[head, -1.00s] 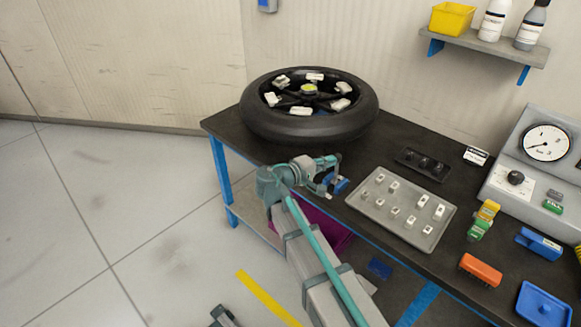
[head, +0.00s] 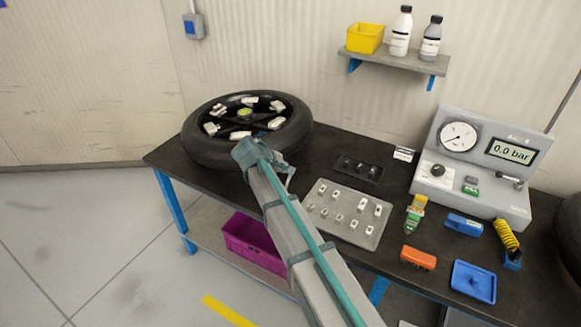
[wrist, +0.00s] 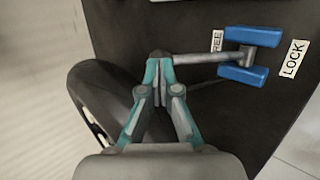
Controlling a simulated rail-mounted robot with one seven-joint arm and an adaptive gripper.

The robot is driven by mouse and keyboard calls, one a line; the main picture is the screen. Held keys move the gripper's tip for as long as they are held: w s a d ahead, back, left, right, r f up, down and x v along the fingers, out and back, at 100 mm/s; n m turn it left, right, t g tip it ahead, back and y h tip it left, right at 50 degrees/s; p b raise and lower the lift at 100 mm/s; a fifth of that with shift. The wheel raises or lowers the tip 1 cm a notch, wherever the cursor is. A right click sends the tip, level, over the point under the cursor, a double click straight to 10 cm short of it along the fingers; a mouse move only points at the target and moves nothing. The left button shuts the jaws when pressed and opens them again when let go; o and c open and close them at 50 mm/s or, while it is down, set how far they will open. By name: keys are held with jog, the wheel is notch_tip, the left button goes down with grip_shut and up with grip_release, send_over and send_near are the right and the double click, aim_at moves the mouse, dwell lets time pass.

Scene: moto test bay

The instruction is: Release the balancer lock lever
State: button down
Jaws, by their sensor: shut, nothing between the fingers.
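In the wrist view my gripper (wrist: 158,62) is shut, with nothing seen between its fingers. A grey rod (wrist: 208,58) runs right from beside the fingertips to a fitting with two blue bars (wrist: 245,75), which looks like the lock lever assembly. I cannot tell whether the fingertips touch the rod. The FREE label (wrist: 217,42) is partly covered by the fitting's left side, and the LOCK label (wrist: 293,58) lies to its right. In the head view my arm hides the fingertips and the lever. The black wheel (head: 205,153) lies beyond my wrist.
A grey tray of small weights (head: 335,232) and a black tray (head: 358,170) lie right of my arm. The gauge unit (head: 470,200), an orange block (head: 418,258) and a blue tray (head: 473,282) are farther right. A magenta bin (head: 255,245) stands under the bench.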

jog(key=shift+w+d, duration=0.1)
jog(key=shift+w, duration=0.1)
jog(key=shift+f, duration=0.1)
dwell(0.4)
jog(key=v, duration=1.4)
jog(key=shift+w+d+r+b, duration=0.25)
jog(key=shift+w+r+b, duration=0.05)
jog(key=shift+r+b, duration=0.15)
